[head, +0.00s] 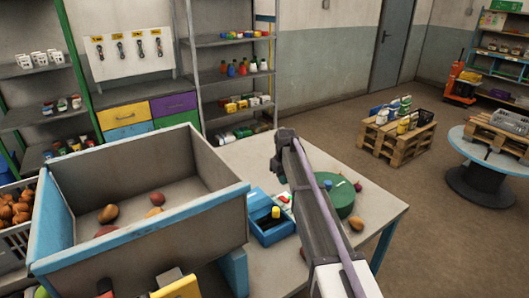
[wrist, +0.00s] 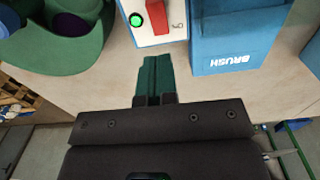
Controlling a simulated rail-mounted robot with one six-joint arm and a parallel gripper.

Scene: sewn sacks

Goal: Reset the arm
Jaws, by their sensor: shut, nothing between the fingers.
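My gripper (wrist: 155,75) shows in the wrist view with its green fingers pressed together and nothing between them. It is over the pale table, its tips just below a white switch box (wrist: 155,35) with a green button and a red switch. In the head view my arm reaches in from the lower right. Its dark wrist is above the table, and the fingertips are hard to make out there.
A blue box marked BRUSH (wrist: 238,45) stands right of the switch box. A green round container (head: 341,203) is beside my arm. A large blue-rimmed bin (head: 215,205) with several vegetables is at left. Shelves (head: 228,45) stand behind; a pallet (head: 395,140) is farther right.

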